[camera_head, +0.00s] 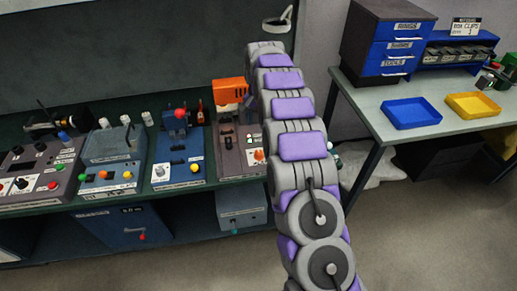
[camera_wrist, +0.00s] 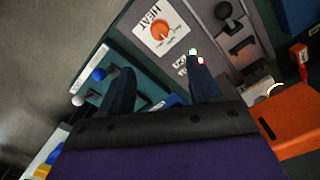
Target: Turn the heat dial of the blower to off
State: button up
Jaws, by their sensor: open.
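The blower's heat dial (camera_wrist: 160,28) is an orange knob on a white plate marked HEAT, at the top of the wrist view. Its small setting marks are too small to read surely. In the head view the orange dial (camera_head: 259,154) shows at the right of the panel, just beside my arm. The blower (camera_head: 230,92) has an orange body behind a dark control panel. My gripper (camera_wrist: 159,66) is open and empty, its two dark fingers pointing toward the panel. The dial lies beyond the fingertips, apart from them. The head view does not show the fingers clearly.
Grey and blue control boxes (camera_head: 112,145) with knobs and buttons stand left of the blower. A slider lever (camera_wrist: 238,40) sits right of the dial in the wrist view. A side table with blue (camera_head: 410,113) and yellow (camera_head: 472,105) trays stands at right.

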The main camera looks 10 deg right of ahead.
aim_at(259, 152)
notch_tip(259, 152, down, 16)
jog(key=b, duration=0.3)
jog(key=shift+f+b, duration=0.15)
jog(key=shift+b, duration=0.2)
jog(key=shift+c, duration=0.3)
jog(key=c, duration=1)
